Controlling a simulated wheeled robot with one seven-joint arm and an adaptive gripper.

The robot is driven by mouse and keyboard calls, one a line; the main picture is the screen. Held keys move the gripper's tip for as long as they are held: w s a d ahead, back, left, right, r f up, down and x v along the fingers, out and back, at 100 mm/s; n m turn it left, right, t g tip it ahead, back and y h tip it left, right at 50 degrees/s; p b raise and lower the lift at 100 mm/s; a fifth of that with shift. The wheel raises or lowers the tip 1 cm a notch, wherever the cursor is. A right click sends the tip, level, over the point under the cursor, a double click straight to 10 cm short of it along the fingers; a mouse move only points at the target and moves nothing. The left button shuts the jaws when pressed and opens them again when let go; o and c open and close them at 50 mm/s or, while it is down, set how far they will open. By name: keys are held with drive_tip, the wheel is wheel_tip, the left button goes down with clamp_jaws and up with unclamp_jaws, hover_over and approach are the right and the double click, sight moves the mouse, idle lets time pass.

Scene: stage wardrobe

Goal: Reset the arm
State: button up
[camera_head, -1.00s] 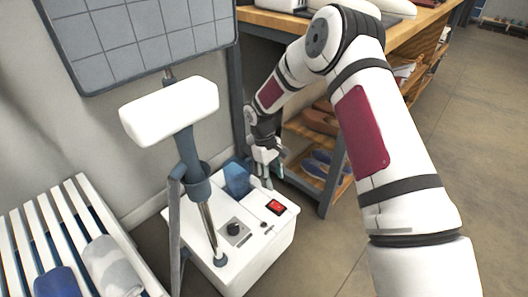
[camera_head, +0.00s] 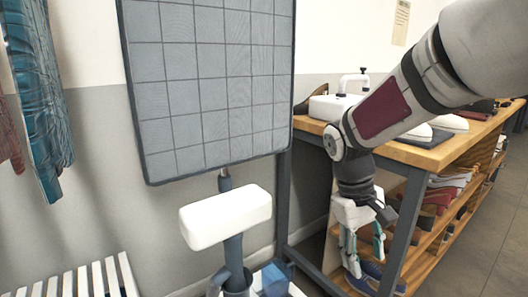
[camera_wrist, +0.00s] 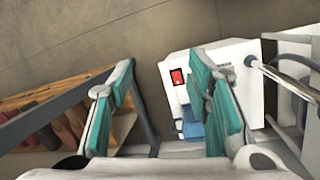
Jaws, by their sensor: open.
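My gripper (camera_head: 364,250) hangs downward in front of the wooden workbench's left end in the head view. Its teal-padded fingers are apart, with nothing between them. In the wrist view the open fingers (camera_wrist: 160,110) show over the floor, with the white steamer base (camera_wrist: 245,65) and its red switch (camera_wrist: 177,77) beyond the right finger. In the head view the white steamer head (camera_head: 226,216) stands on its pole left of my gripper, apart from it.
A grey gridded panel (camera_head: 208,85) stands behind the steamer. The wooden bench (camera_head: 440,152) holds a white machine and other items, with shoes (camera_head: 372,277) on its lower shelves. A white slatted rack (camera_head: 95,280) is at lower left. Open floor (camera_head: 500,230) lies at right.

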drive_tip(key=s+r+m, duration=0.1)
drive_tip(key=s+r, duration=0.2)
drive_tip(key=s, duration=0.4)
drive_tip(key=s+r+m, duration=0.1)
drive_tip(key=s+r, duration=0.3)
drive_tip(key=s, duration=0.4)
drive_tip(key=s+f+m+t+y, duration=0.1)
drive_tip(key=s+m+t+y, duration=0.15)
drive_tip(key=s, duration=1.05)
wheel_tip(320, 180, up, 35)
drive_tip(key=t+p, duration=0.3)
drive_tip(key=p, duration=3.1)
drive_tip(key=shift+a+r+n, duration=0.2)
drive_tip(key=shift+a+n, duration=0.05)
drive_tip(key=shift+n, duration=0.2)
